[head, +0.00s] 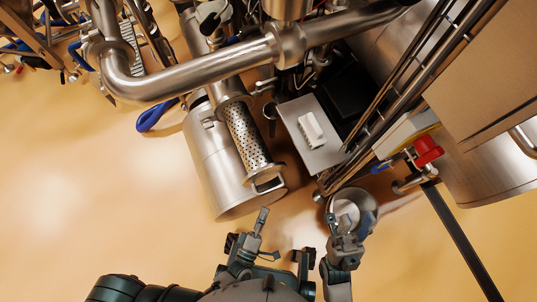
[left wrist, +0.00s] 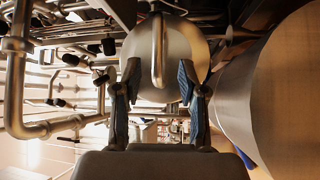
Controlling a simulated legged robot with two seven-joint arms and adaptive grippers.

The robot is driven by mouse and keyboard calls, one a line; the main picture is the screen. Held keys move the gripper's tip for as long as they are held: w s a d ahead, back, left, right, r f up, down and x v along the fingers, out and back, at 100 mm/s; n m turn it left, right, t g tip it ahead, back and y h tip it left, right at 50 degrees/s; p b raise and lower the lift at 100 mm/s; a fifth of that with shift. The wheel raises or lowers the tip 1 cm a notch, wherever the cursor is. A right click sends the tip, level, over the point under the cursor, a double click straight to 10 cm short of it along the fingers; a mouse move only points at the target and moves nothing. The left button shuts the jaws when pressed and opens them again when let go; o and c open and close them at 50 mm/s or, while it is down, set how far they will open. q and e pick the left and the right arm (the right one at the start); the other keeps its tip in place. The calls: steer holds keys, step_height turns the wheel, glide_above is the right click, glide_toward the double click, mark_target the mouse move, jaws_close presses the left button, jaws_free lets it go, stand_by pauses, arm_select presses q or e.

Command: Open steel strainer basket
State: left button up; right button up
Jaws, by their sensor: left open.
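The steel strainer basket (head: 243,132) is a perforated metal tube lying at a slant in the middle of the head view. Its lower end has a round flange with a squared loop handle (head: 268,184). My left gripper (head: 262,218) is just below this handle, apart from it in the head view. In the left wrist view the two fingers (left wrist: 157,84) stand apart, with a bent metal bar (left wrist: 158,52), apparently the handle, between and beyond them in front of a round steel disc (left wrist: 178,45). My right gripper (head: 347,228) is at lower right; its fingers are unclear.
A larger steel cylinder (head: 215,160) lies beside the basket. A thick bent pipe (head: 190,77) crosses above. A grey plate with a white block (head: 312,128) is to the right, and a red valve handle (head: 427,150) further right. Bare floor (head: 80,190) is at left.

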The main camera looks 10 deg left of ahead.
arm_select(q)
steer(key=shift+v, duration=1.7)
steer(key=shift+d, duration=0.1)
